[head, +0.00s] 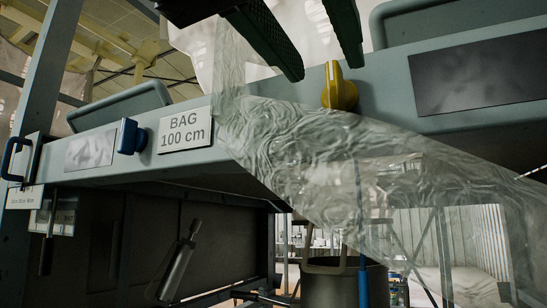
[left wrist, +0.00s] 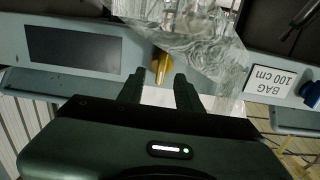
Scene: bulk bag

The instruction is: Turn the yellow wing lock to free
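The yellow wing lock (head: 338,92) sits on the front of the grey-green beam, its wing pointing roughly upward with a small pale mark near the top. My left gripper (head: 324,69) comes in from above, with its two dark fingers apart and nothing between them. The fingertips are just above the lock and appear not to touch it. In the left wrist view the lock (left wrist: 161,66) shows just beyond the open fingers (left wrist: 158,76), between them and nearer the left finger. My right gripper is not in view.
A clear crinkled plastic film (head: 330,160) hangs across the beam close to the lock's left. A "BAG 100 cm" label (head: 185,130) and a blue knob (head: 131,137) are on the beam to the left. A dark plate (head: 480,75) is to the right.

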